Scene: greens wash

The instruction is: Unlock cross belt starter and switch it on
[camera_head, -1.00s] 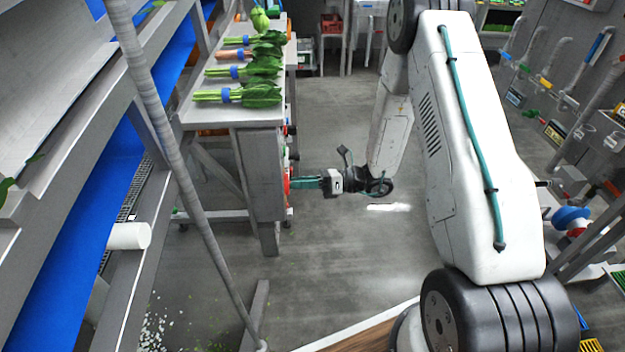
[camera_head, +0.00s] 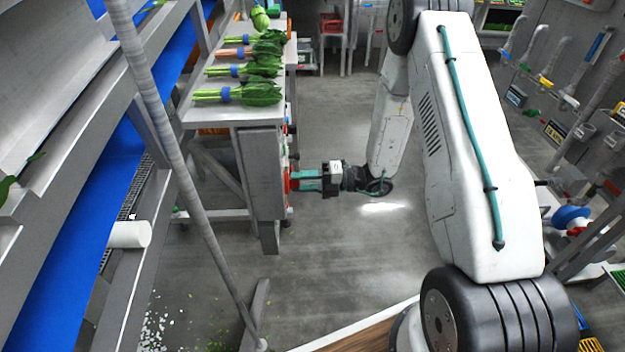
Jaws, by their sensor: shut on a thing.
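A grey cabinet (camera_head: 262,185) stands at the end of the packing table, its controls facing right and seen almost edge-on. A red part (camera_head: 287,181) sticks out of that face; I take it for the starter's knob or handle. My gripper (camera_head: 297,180) lies level against the face from the right, with teal fingers shut on the red part. The fingertips hide much of it, and its switch position cannot be read. Smaller red and whitish parts show above it on the same face, too small to tell apart.
Bunched greens with bands (camera_head: 240,94) lie on the table (camera_head: 215,112) above the cabinet. A slanting grey pole (camera_head: 185,185) and a blue conveyor belt (camera_head: 75,255) stand at the left. The floor (camera_head: 335,250) below my gripper is clear.

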